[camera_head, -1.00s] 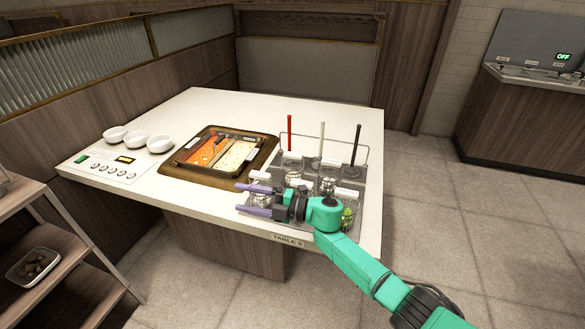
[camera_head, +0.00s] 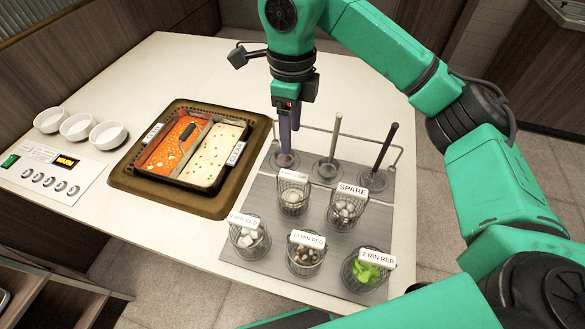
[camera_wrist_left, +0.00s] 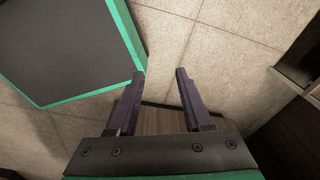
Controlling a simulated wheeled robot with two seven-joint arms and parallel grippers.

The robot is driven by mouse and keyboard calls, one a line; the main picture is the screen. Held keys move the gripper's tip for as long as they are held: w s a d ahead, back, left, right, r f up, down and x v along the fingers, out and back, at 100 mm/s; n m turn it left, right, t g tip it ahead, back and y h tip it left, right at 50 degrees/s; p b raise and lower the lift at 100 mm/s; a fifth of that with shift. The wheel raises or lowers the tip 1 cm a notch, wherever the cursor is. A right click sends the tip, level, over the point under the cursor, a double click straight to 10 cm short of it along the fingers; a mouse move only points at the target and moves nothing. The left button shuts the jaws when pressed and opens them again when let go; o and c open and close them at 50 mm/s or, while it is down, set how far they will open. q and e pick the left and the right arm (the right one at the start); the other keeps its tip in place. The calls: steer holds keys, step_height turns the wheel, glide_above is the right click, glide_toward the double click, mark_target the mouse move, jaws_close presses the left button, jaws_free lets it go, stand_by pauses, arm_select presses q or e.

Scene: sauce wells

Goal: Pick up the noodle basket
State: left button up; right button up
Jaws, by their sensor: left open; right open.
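Several wire baskets with white labels stand on the grey rack (camera_head: 262,200). The back-left basket (camera_head: 293,198) holds something pale that may be the noodles; its label is too blurred to read. Beside it is the basket labelled SPARE (camera_head: 345,210), with pale lumps. The front row holds white cubes (camera_head: 248,238), brown pieces (camera_head: 305,254) and green leaves (camera_head: 366,270). My right gripper (camera_head: 286,148) points down over the rack's back-left holder, behind the back-left basket, open and apart from the baskets. My left gripper (camera_wrist_left: 160,75) is open and empty above the floor.
Upright handles (camera_head: 381,148) and a wire rail (camera_head: 400,155) stand along the rack's back. A two-part pot (camera_head: 178,183) with red and pale broth is left of the rack. White bowls (camera_head: 76,127) and a control panel (camera_head: 45,172) are further left. The table behind the pot is clear.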

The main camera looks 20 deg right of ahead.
steer(key=p, duration=0.1)
glide_above(294, 175)
steer(key=f, duration=0.5)
steer(key=shift+s+a+f, duration=0.25)
steer(key=shift+s+f, duration=0.05)
steer(key=shift+f, duration=0.05)
steer(key=f+p, duration=0.1)
steer(key=f, duration=0.1)
steer(key=f+p, duration=0.1)
steer(key=f, duration=0.2)
steer(key=f+p, duration=0.1)
steer(key=f, duration=0.1)
steer(key=shift+w+d+f, duration=0.15)
steer(key=shift+w+d, duration=0.05)
steer(key=shift+w, duration=0.05)
steer(key=shift+f, duration=0.45)
steer(key=shift+w, duration=0.1)
steer(key=c, duration=0.9)
arm_select(q)
steer(key=r, duration=0.1)
steer(key=s+r, duration=0.1)
steer(key=r, duration=0.1)
steer(key=shift+s+a+r, duration=0.2)
steer(key=shift+a+r, duration=0.05)
steer(key=shift+r, duration=0.15)
arm_select(e)
jaws_close()
